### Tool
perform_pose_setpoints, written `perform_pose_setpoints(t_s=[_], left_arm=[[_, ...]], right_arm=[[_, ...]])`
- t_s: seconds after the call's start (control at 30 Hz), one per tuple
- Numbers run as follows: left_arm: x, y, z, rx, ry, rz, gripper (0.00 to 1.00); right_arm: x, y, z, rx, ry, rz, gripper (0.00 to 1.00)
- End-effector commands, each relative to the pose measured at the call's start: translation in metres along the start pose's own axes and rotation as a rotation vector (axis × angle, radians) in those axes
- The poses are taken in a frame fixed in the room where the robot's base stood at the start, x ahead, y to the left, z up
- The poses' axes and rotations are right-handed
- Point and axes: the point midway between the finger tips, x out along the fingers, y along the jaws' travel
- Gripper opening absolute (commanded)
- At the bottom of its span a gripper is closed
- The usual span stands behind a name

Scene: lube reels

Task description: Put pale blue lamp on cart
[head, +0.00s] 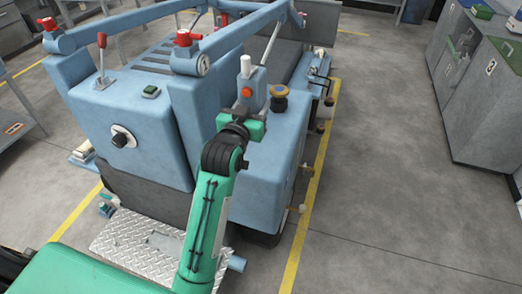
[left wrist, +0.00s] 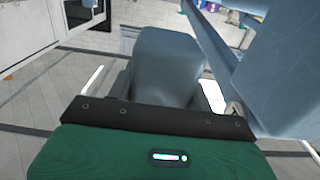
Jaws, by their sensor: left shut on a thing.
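The pale blue lamp (head: 258,88) is a small upright block with an orange button and a white top. The cart (head: 130,120) is a large blue wheeled machine with rails and red-topped fittings. The lamp is over the cart's right part in the head view; I cannot tell whether its base touches the surface. My right gripper is not in view.
A dark round cap with a tan top (head: 279,97) stands close right of the lamp. A blue rail (head: 235,35) passes above and left of it. Grey cabinets (head: 480,85) stand at the right. The floor between cart and cabinets is clear.

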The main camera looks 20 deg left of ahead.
Motion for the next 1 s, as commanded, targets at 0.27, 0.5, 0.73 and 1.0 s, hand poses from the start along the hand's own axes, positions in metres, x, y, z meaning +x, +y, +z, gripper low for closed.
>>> perform_pose_setpoints(t_s=[0.27, 0.5, 0.73, 1.0], left_arm=[[0.029, 0.002, -0.038, 0.001, 0.005, 0.004, 0.11], [0.034, 0.002, -0.027, 0.002, -0.004, 0.005, 0.11], [0.034, 0.002, 0.033, 0.002, -0.006, 0.005, 0.11], [0.034, 0.002, 0.095, 0.002, -0.002, 0.005, 0.11]], right_arm=[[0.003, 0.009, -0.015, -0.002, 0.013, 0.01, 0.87], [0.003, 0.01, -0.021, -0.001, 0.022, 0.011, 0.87], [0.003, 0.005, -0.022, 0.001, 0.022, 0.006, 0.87], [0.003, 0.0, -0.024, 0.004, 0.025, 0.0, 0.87]])
